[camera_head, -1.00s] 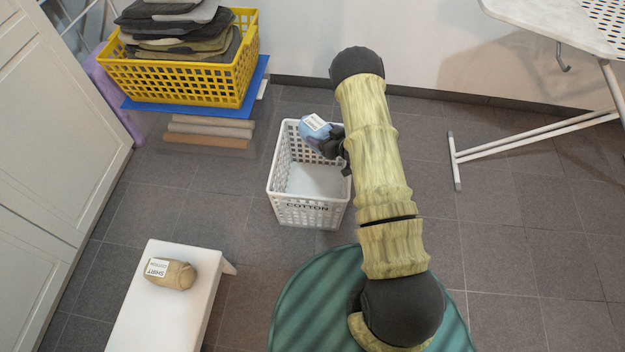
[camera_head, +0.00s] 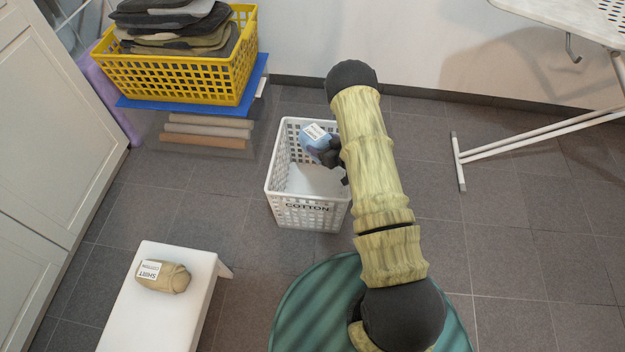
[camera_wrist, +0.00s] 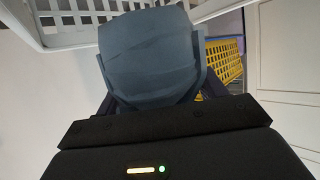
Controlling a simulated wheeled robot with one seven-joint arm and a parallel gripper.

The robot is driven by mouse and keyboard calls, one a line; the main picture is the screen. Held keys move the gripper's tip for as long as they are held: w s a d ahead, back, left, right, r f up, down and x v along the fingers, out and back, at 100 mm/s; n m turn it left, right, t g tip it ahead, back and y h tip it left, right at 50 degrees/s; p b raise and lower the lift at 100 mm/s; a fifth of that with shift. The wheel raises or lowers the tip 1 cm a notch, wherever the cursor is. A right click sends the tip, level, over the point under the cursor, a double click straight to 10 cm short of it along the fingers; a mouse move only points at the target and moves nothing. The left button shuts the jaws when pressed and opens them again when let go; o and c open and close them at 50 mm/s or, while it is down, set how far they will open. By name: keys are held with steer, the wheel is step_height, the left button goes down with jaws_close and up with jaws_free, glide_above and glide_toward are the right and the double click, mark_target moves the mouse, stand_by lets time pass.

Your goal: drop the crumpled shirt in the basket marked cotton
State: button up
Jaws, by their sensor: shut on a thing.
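A blue crumpled shirt (camera_head: 316,146) with a white label is held in my gripper (camera_head: 327,151), which is shut on it. In the head view they appear within the opening of the white basket (camera_head: 308,212) marked COTTON, toward its back right. How deep they hang is hard to tell. In the wrist view the shirt (camera_wrist: 150,55) fills the space between my fingers, with the white basket's rim (camera_wrist: 75,38) above it. A tan rolled shirt (camera_head: 172,278) with a white label lies on a white bench (camera_head: 150,320) at the lower left.
An ironing board's leg (camera_head: 535,138) is at the right. The floor left of the white basket is clear.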

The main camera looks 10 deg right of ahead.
steer(key=o, duration=1.1)
steer(key=p+v, duration=0.5)
steer(key=v, duration=1.2)
steer(key=shift+s+d+p, duration=0.15)
steer(key=shift+s+p, duration=0.05)
steer(key=shift+p, duration=0.15)
